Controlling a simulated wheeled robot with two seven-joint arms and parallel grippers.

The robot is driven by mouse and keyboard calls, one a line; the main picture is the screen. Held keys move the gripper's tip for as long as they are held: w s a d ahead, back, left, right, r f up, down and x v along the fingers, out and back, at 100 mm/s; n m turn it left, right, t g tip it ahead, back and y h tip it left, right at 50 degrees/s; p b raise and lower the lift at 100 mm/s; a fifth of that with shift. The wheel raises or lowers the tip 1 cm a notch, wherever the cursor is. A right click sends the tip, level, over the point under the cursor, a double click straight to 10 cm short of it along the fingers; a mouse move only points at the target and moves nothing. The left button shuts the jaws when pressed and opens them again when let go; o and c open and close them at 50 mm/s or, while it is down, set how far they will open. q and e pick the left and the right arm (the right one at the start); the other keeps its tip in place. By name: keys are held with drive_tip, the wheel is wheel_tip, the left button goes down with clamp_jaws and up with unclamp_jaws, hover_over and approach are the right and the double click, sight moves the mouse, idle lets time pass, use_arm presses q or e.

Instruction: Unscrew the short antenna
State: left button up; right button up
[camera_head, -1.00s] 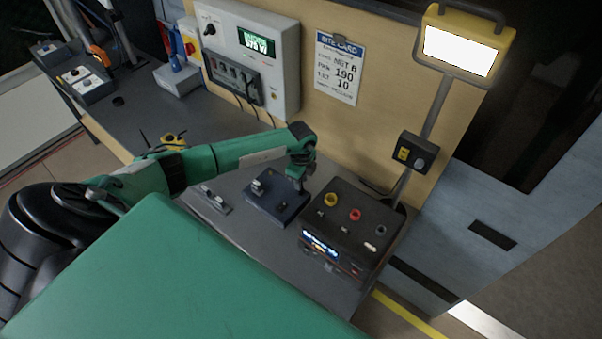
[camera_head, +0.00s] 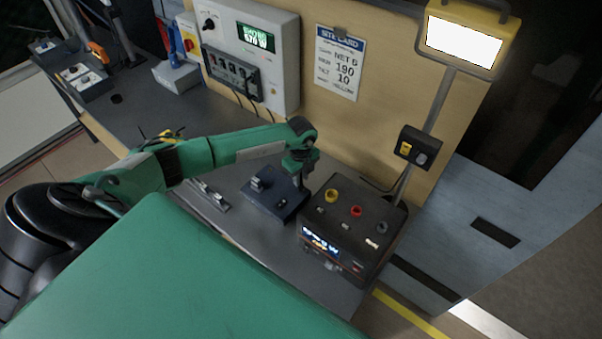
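My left arm reaches in from the left, and its gripper (camera_head: 300,180) points down at the back right edge of a dark blue block (camera_head: 262,208) on the grey bench. The fingers are small and dark, so I cannot tell whether they are open or touch anything. The block carries small silver parts. I cannot make out a short antenna for certain; the gripper may hide it. My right gripper is not in view.
A black box (camera_head: 330,225) with yellow, red and grey knobs and a lit display stands close right of the block. A metal rail piece (camera_head: 208,195) lies left. A lamp pole (camera_head: 433,105) rises behind the box. A grey control panel (camera_head: 285,75) stands at the back.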

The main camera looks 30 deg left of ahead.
use_arm(q)
clamp_jaws()
drive_tip(key=shift+n+p, duration=1)
drive_tip(key=shift+n, duration=1)
drive_tip(key=shift+r+n, duration=0.1)
drive_tip(key=shift+n, duration=0.4)
